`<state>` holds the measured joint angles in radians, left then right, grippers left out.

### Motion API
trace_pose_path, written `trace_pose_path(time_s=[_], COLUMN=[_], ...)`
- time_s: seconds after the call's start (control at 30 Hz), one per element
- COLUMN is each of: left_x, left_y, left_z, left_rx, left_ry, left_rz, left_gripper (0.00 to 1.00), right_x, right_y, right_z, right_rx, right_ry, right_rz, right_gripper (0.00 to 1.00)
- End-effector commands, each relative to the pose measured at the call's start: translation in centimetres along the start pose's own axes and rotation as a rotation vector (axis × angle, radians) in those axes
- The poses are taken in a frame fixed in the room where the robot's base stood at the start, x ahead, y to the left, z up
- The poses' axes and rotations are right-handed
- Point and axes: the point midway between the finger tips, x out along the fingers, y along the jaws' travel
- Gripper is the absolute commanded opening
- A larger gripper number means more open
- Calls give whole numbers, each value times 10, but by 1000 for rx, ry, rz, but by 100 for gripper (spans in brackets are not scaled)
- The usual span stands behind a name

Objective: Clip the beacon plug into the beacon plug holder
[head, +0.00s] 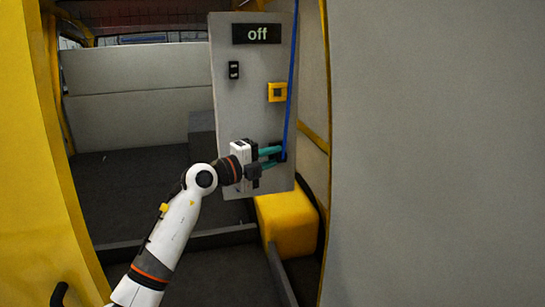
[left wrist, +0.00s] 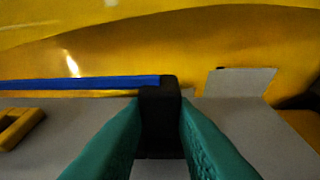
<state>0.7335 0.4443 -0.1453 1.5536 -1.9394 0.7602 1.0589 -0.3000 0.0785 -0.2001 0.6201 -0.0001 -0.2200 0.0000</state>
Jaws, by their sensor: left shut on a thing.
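My left gripper (head: 270,157) has teal fingers and is shut on the beacon plug, a black block with a blue cable. The plug (head: 284,157) is in front of the lower right part of the grey panel. In the left wrist view the plug (left wrist: 160,110) sits between both fingertips, and the blue cable leaves it to the left. A yellow square with a dark centre, seemingly the plug holder (head: 277,92), is on the panel above the gripper. Part of it shows at the left edge of the left wrist view (left wrist: 20,127). My right gripper is out of view.
The upright grey panel (head: 225,110) carries an "off" display (head: 257,34) and a small black switch-like part (head: 233,70). The blue cable (head: 291,75) runs up its right edge. A yellow box (head: 287,225) stands below. A large grey surface (head: 440,150) fills the right.

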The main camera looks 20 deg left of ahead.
Motion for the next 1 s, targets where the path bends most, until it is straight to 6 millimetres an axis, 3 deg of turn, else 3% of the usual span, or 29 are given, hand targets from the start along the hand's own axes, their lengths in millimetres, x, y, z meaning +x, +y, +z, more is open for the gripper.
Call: trace_pose_path(time_s=[0.03, 0.07, 0.2, 0.57, 0.67, 1.0], left_x=[-1, -1, -1, -5, -18, -89], left_y=[3, 3, 2, 0, -2, -3], left_z=[-2, -2, -2, -1, -2, -1], left_rx=[2, 2, 2, 1, 1, 3], left_ry=[5, 5, 4, 2, 3, 4], left_rz=[7, 7, 5, 2, 1, 0], left_gripper=[0, 26, 48, 48, 48, 48], right_x=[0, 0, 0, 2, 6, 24], right_y=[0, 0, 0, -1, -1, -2], right_z=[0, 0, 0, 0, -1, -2], right_rx=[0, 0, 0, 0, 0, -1], right_ry=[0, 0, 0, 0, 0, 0], right_rz=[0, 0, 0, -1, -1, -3], right_gripper=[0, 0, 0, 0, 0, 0])
